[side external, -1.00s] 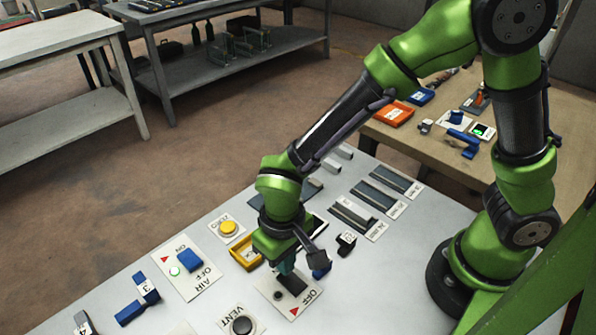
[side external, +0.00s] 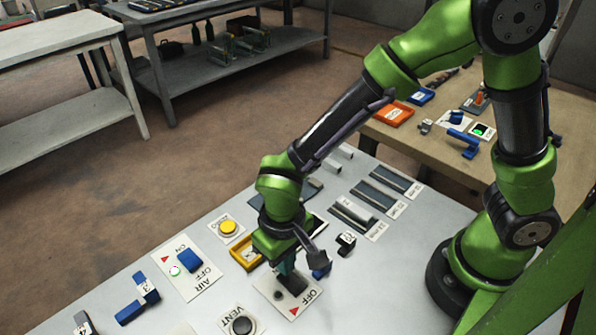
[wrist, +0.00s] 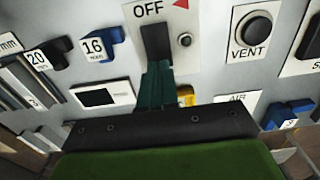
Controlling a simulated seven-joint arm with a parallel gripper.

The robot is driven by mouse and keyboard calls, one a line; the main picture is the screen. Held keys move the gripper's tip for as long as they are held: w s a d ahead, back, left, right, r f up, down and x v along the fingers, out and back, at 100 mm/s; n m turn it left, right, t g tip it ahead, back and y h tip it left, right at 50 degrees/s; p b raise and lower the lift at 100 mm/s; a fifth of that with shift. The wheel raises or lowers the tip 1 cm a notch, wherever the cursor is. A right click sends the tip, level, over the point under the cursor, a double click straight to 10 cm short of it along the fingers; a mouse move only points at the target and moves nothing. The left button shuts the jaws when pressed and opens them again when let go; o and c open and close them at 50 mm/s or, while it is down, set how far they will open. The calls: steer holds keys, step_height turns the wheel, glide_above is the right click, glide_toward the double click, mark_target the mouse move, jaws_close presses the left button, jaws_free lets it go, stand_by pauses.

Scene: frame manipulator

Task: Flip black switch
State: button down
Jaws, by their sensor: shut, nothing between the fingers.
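The black switch (wrist: 155,45) sits on a white plate (wrist: 178,60) marked OFF with a red triangle, at the upper middle of the wrist view. A small dark round lamp (wrist: 185,40) is beside it. In the side view the same plate (side external: 305,300) lies under my gripper, and the switch is mostly hidden by the fingers. My gripper (side external: 289,281) is shut and empty, pointing down at the plate. In the wrist view its teal fingertips (wrist: 157,68) are together at the switch's near end. I cannot tell if they touch it.
A VENT button (side external: 241,325), an AIR plate (side external: 203,284) with a blue switch, and a yellow button (side external: 229,227) are nearby. A yellow tray (side external: 245,254) and numbered blocks (side external: 346,243) stand close to my gripper.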

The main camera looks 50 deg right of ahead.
steer(key=shift+f, duration=1.05)
stand_by(0.4)
steer(key=shift+r, duration=3.55)
